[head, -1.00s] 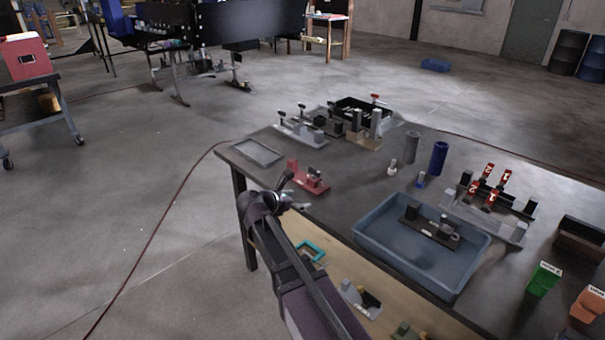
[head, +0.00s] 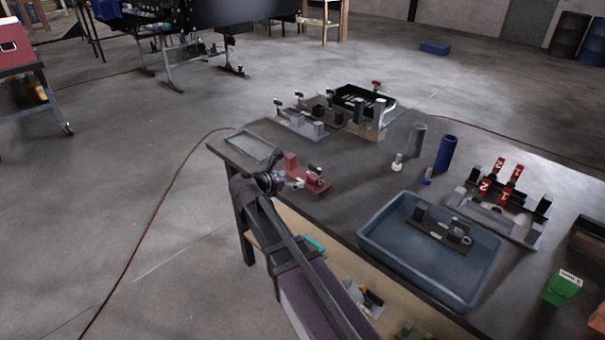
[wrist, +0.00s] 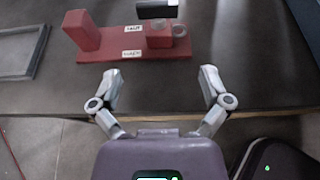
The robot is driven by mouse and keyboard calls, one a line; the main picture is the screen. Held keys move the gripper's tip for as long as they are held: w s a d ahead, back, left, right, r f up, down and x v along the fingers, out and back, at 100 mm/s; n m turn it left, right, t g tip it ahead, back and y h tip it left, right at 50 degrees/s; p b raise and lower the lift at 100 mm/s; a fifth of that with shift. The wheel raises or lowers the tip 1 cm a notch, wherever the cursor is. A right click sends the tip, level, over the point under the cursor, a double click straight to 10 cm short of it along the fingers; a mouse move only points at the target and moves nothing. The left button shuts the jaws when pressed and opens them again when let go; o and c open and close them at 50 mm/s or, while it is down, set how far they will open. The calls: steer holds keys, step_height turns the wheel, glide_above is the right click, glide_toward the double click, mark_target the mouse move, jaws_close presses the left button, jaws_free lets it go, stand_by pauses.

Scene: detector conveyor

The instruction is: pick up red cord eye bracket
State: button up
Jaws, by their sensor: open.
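The red cord eye bracket (head: 307,178) lies near the table's left front edge in the head view. In the wrist view the bracket (wrist: 130,48) has a flat red base with two white labels. A tall red block stands at its left end, and a smaller red block with a grey ring at its right, under a dark cylinder. My gripper (wrist: 160,82) is open and empty, its fingertips just short of the bracket's near edge and apart from it. In the head view my gripper (head: 294,183) is beside the bracket's near side.
A grey frame-like tray (head: 253,146) lies left of the bracket. A blue-grey bin (head: 378,254) holding a dark fixture stands to the right. Clamp fixtures (head: 300,121) stand behind. Grey (head: 416,140) and blue (head: 445,152) cylinders stand farther right. A lower shelf (head: 400,312) holds small parts.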

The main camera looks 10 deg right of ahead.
mark_target(313, 177)
steer(key=b+x, duration=0.3)
steer(key=x, duration=0.4)
steer(key=shift+w+d+f, duration=0.2)
steer(key=shift+d+f, duration=0.1)
steer(key=shift+w+d+f, duration=0.1)
steer(key=shift+w+d, duration=0.1)
steer(key=shift+d, duration=0.15)
steer(key=b+x, duration=0.1)
steer(key=x, duration=0.1)
steer(key=b+x, duration=0.1)
steer(key=x, duration=0.1)
steer(key=shift+w+a+f+b, duration=0.1)
steer(key=shift+a+f+b, duration=0.1)
steer(key=shift+f+b, duration=0.15)
steer(key=shift+w+d+f, duration=0.15)
steer(key=shift+w+d, duration=0.1)
steer(key=shift+d, duration=0.2)
